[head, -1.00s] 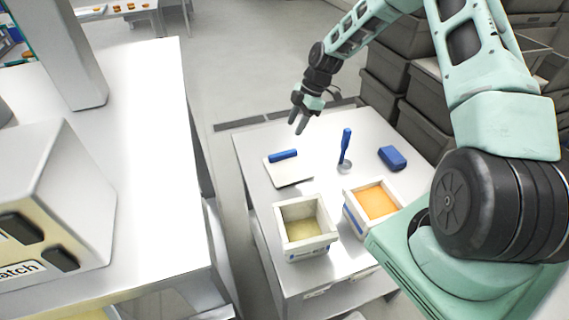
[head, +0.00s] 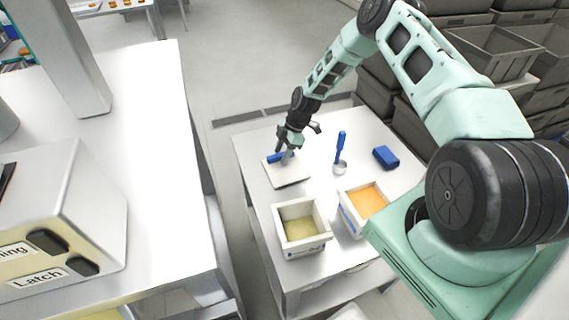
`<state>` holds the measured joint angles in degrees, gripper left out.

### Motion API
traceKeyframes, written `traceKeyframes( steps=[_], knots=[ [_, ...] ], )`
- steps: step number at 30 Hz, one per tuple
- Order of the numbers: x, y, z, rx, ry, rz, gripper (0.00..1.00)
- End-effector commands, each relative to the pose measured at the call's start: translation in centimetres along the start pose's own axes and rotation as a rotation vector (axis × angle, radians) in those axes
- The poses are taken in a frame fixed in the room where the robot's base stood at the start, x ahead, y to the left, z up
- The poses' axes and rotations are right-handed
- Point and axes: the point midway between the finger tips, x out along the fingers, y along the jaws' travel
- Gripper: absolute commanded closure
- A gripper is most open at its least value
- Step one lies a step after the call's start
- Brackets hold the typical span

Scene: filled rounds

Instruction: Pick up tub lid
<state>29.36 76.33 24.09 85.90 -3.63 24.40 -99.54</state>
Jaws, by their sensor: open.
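The tub lid (head: 289,178) is a flat, pale square with a raised blue handle (head: 272,159) along its far edge. It lies on the small white table. My gripper (head: 284,158) is open and low over the lid, with its fingers at the blue handle and hiding part of it. I cannot tell whether the fingers touch the handle. Two square white tubs stand nearer on the table: one with pale yellow contents (head: 301,229), one with orange contents (head: 366,203).
A blue-handled scoop (head: 341,147) stands right of the lid, and a blue block (head: 386,157) lies further right. Grey crates (head: 490,52) are stacked behind. A long white counter (head: 150,130) with a labelled machine (head: 70,215) is at left.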

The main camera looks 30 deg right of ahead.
Motion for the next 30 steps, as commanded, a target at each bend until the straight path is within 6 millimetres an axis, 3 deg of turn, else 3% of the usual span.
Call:
traceKeyframes(
  steps=[22, 27, 30],
  knots=[
    [0.34, 0.04, 0.11, 0.001, 0.001, 0.001, 0.56],
    [0.26, 0.03, 0.08, 0.001, 0.001, 0.001, 1.00],
    [0.26, 0.03, 0.08, 0.001, 0.000, 0.001, 1.00]
  ],
)
